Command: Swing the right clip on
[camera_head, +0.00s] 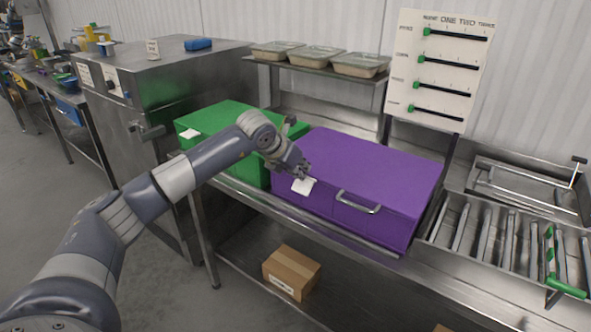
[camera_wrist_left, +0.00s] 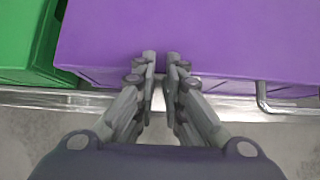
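A purple box (camera_head: 365,170) with a closed lid sits on the steel counter, with a metal bar handle (camera_head: 358,203) on its front. The handle also shows at the right of the left wrist view (camera_wrist_left: 263,98). I cannot make out a separate clip for certain on its front. My left gripper (camera_head: 303,173) is at the box's front edge, left of the handle, above a white tag (camera_head: 303,186). In the left wrist view its fingers (camera_wrist_left: 160,56) are nearly parallel with a narrow gap and nothing seen between them. Whether they touch the box is unclear. My right gripper is out of view.
A green box (camera_head: 225,117) stands left of the purple one. A steel rack with dividers and a green-handled bar (camera_head: 565,288) is at the right. Covered trays (camera_head: 316,55) stand on a shelf behind. A cardboard box (camera_head: 291,272) is on the lower shelf.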

